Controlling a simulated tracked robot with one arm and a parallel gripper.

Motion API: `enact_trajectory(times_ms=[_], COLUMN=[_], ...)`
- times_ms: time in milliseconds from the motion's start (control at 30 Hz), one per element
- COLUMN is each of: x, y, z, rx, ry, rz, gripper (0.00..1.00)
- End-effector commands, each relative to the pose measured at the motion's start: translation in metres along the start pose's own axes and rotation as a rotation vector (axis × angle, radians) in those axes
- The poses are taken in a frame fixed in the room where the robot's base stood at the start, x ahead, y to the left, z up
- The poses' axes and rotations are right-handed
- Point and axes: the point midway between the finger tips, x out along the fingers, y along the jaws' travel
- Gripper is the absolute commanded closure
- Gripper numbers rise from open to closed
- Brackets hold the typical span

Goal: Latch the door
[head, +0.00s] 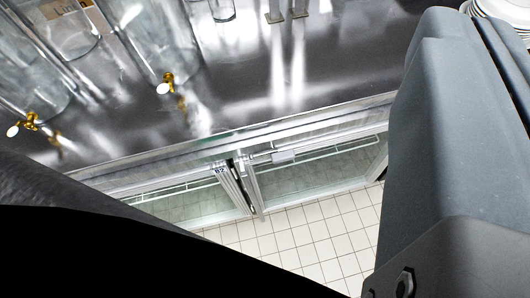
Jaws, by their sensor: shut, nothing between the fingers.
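Below the counter's front edge are two glass-fronted doors seen from above at a slant. The left door (172,203) and the right door (318,172) have pale metal frames that come close together at the middle, with a narrow dark gap between them. A small mark like "82" shows at the top of the left frame. A small pale block (284,156) sits on the upper rail of the right door; I cannot tell if it is a latch. I cannot tell whether either door is fully closed. My gripper is not in view; large dark and grey parts, likely mine, cover the lower left and right.
A shiny steel counter (330,60) spans the top. Glass dispensers with brass taps (165,84) stand on its left, and a glass (222,8) stands at the back. Stacked white plates (505,8) are at top right. The tiled floor (310,240) below the doors looks clear.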

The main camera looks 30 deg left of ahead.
Motion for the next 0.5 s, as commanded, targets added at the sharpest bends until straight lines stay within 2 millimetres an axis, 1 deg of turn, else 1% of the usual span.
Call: enact_trajectory(times_ms=[67, 167, 233, 267, 300, 367, 400, 467, 500], x=[0.001, 0.013, 0.033, 0.044, 0.061, 0.088, 0.107, 0.133, 0.151], y=[0.000, -0.003, -0.008, -0.007, -0.009, -0.018, -0.026, -0.039, -0.048], z=[0.001, 0.009, 0.025, 0.034, 0.048, 0.073, 0.093, 0.124, 0.146], rx=[-0.001, -0.009, -0.022, -0.029, -0.041, -0.064, -0.080, -0.106, -0.123], ry=[-0.002, -0.022, -0.054, -0.072, -0.099, -0.143, -0.178, -0.226, -0.259], rz=[-0.001, -0.016, -0.041, -0.054, -0.076, -0.117, -0.146, -0.192, -0.223], gripper=[1.00, 1.00, 1.00, 1.00, 1.00, 1.00, 1.00, 1.00, 1.00])
